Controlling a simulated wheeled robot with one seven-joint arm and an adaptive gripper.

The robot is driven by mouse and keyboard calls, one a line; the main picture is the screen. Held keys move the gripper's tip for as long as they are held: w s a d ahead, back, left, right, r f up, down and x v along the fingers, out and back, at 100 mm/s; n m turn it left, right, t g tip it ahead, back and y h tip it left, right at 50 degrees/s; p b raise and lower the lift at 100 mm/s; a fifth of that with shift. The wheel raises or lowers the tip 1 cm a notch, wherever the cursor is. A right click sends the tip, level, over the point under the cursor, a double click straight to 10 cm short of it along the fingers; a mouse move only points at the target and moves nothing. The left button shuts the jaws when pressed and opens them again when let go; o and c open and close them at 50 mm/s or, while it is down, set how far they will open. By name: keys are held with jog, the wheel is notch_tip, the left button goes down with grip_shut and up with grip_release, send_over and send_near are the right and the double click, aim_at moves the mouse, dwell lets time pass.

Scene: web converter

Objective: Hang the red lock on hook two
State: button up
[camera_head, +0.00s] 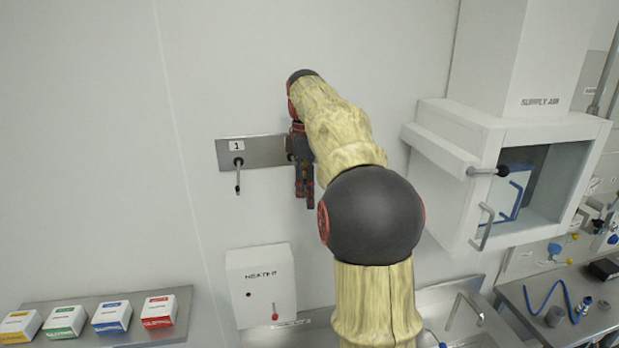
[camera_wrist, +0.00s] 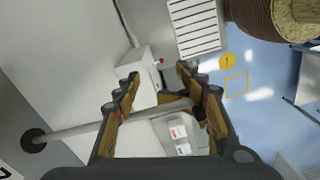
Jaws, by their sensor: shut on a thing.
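My gripper (camera_head: 304,178) points down in front of the metal hook plate (camera_head: 263,153), at its right part. In the wrist view my gripper (camera_wrist: 158,78) has its fingers on both sides of a grey rod. The rod, hook two (camera_wrist: 80,132), sticks out from a dark round base on the wall. Its far end reaches the inner side of the right finger. In the head view my gripper and arm hide most of this hook. Hook one (camera_head: 238,175) is bare at the left under label 1. I cannot make out the red lock; whatever the fingers grip is hidden.
A white heating box (camera_head: 261,285) is on the wall below the plate. A supply air cabinet (camera_head: 500,175) with an open door juts out at the right. Several coloured boxes (camera_head: 110,317) stand on a shelf at the lower left. The wall left of the plate is clear.

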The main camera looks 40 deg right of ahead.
jog(key=r, duration=1.2)
jog(key=shift+a, duration=0.3)
jog(key=s+a+f+m+t+b, duration=0.1)
jog(key=s+a+f+m+b, duration=0.15)
jog(key=a+f+b, duration=0.75)
jog(key=s+a+f+m+t+b, duration=0.2)
jog(key=s+a+f+b, duration=0.2)
jog(key=a+f+b, duration=0.65)
jog(key=s+a+f+m+t+b, duration=0.1)
jog(key=s+a+f+b, duration=0.2)
jog(key=f, duration=1)
jog(key=s+a+f+m+b, duration=0.1)
jog(key=s+a+f+b, duration=0.3)
jog(key=f, duration=0.8)
jog(key=s+a+f+m+t+b, duration=0.1)
jog(key=s+a+f+b, duration=0.3)
jog(key=f, duration=0.9)
jog(key=s+m+b, duration=0.1)
jog(key=s+b, duration=0.2)
jog(key=s, duration=0.1)
jog(key=shift+a+f+t, duration=0.25)
jog(key=shift+f+t, duration=0.05)
jog(key=shift+f, duration=0.05)
